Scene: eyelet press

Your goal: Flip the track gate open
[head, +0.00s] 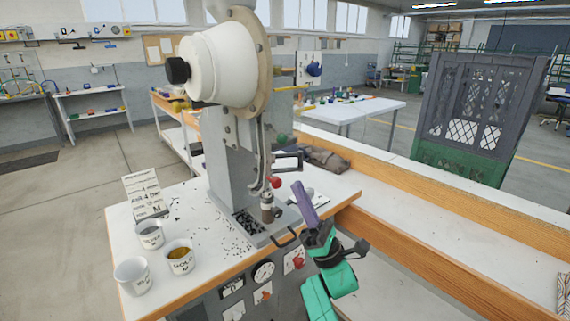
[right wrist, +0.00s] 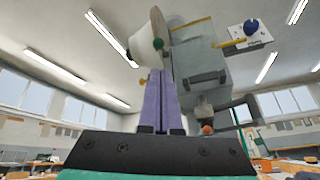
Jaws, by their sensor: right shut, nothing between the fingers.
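The eyelet press (head: 225,155) stands on the white bench top, with a white hopper (head: 215,65) at its head. A narrow curved track (head: 262,150) runs down its front from the cream disc. A red ball knob (head: 275,182) sits beside the track's lower end; an orange-red knob (right wrist: 207,129) shows in the right wrist view. I cannot make out the track gate or its position clearly. My right gripper (head: 298,186), with purple fingers, is shut and empty, just right of the red knob and apparently apart from it. My left gripper is not in view.
Three white cups (head: 180,258) and a lettered card (head: 145,195) stand on the bench's left. Small dark eyelets lie scattered around the press base. A wooden-edged ledge (head: 430,235) runs along the right.

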